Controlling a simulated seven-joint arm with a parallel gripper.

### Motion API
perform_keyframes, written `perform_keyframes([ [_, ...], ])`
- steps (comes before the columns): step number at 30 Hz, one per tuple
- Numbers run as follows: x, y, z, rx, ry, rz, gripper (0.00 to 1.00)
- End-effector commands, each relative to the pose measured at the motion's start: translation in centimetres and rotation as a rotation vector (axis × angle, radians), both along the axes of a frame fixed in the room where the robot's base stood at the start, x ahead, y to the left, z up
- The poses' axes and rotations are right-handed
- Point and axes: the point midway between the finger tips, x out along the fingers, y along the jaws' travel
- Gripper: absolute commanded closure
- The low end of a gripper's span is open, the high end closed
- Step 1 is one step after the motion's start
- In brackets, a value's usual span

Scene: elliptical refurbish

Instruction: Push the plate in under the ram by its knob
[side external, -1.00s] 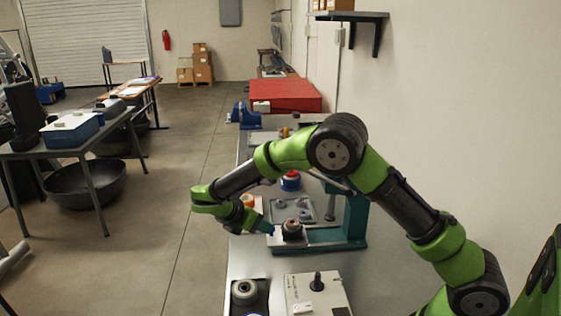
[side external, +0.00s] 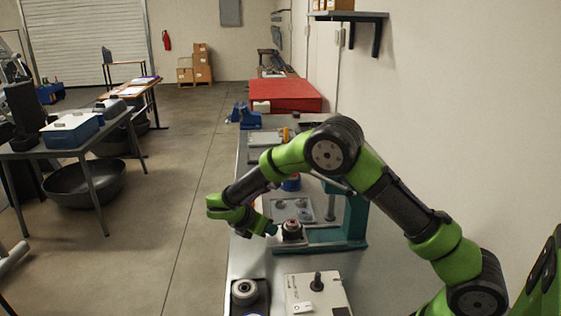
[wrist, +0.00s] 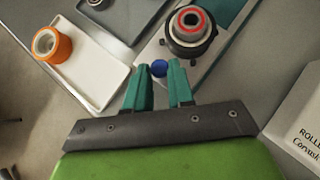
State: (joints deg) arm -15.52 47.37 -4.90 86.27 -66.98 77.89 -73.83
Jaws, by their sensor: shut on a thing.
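The blue knob (wrist: 158,68) sits between the tips of my gripper's teal fingers (wrist: 160,74) in the wrist view, and the fingers are shut on it. The knob is at the near end of the light grey plate (wrist: 152,50). A dark round part with a red ring (wrist: 190,24) stands upright on the plate. In the side view my gripper (side external: 273,229) is low at the left of this dark part (side external: 292,230). The teal press (side external: 355,215) stands to the right, with its ram (side external: 336,187) above and right of the part.
A white tray with an orange ring (wrist: 52,44) lies left of the plate in the wrist view. A grey tray of parts (side external: 292,208) lies behind the plate. A white box with a black knob (side external: 317,290) and a dark holder with a round part (side external: 245,291) are in front.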

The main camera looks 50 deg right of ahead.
Motion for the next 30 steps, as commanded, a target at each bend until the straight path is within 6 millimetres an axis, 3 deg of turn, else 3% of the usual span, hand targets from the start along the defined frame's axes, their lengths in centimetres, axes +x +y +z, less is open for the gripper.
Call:
perform_keyframes([
  [10, -0.4, -0.4, 0.1, -0.001, 0.000, 0.000, 1.00],
  [21, -6.0, -6.0, 0.1, -0.002, 0.001, -0.004, 1.00],
  [30, -7.9, -7.8, 0.1, -0.002, 0.000, -0.004, 1.00],
])
